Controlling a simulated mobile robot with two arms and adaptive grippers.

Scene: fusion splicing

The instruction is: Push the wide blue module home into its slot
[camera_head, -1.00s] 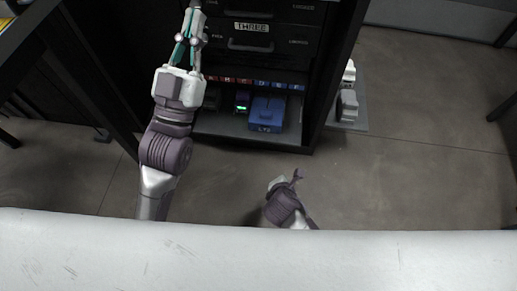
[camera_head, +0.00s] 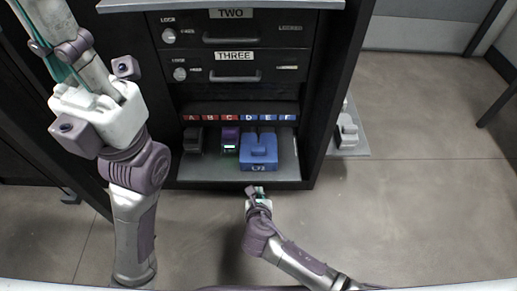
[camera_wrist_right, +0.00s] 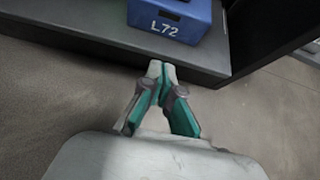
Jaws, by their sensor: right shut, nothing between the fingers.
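The wide blue module (camera_head: 258,153), marked L72, sits on the open bottom shelf of the cabinet, below the D, E and F labels, and juts toward the shelf's front. Its front face also shows in the right wrist view (camera_wrist_right: 170,22). My right gripper (camera_head: 257,190) is just in front of the shelf edge, below the module. In the right wrist view its fingertips (camera_wrist_right: 160,68) are together and empty, near the shelf's front edge and apart from the module. My left arm reaches up at the left; its gripper is cut off by the frame.
A dark module (camera_head: 194,140) and a purple module with a green light (camera_head: 230,143) stand left of the blue one. Drawers TWO and THREE (camera_head: 235,67) are shut above. Grey items (camera_head: 346,132) lie on a side ledge at the right. The floor in front is clear.

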